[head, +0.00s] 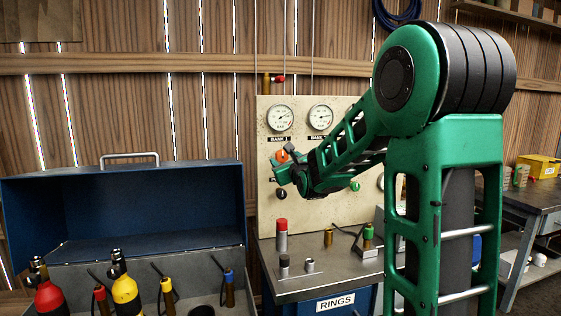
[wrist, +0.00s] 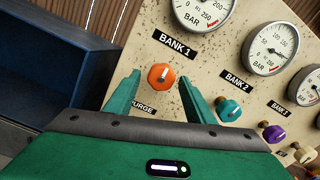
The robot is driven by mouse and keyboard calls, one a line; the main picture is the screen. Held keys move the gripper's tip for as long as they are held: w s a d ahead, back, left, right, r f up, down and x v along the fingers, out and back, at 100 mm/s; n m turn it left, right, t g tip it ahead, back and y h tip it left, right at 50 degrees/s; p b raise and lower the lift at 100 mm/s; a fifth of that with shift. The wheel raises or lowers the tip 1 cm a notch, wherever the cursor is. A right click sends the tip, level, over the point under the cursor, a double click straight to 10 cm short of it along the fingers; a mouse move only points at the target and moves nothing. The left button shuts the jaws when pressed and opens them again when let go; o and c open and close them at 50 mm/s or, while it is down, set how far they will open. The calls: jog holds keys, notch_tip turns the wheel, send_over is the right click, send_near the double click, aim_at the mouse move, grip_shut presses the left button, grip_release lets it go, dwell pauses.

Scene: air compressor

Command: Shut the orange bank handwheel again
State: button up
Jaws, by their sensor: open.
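The orange bank handwheel (wrist: 161,77) is a small hexagonal knob with a white mark, under the BANK 1 label on the cream panel (wrist: 200,60). It also shows in the head view (head: 282,156), partly hidden by my gripper. My gripper (wrist: 158,92) is open, its two green fingers on either side of the orange handwheel in the wrist view. I cannot tell whether the fingers touch it. In the head view my gripper (head: 284,168) is at the panel's left side, below the BANK 1 gauge.
A teal handwheel (wrist: 229,110) and a purple handwheel (wrist: 273,134) sit to the right on the panel. Gauges (head: 280,118) are above. A blue open case (head: 130,205) with several bottles stands left. A bench (head: 320,285) labelled RINGS holds small parts below the panel.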

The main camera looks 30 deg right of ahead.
jog(key=v, duration=0.5)
jog(key=shift+s, duration=0.1)
dwell(0.3)
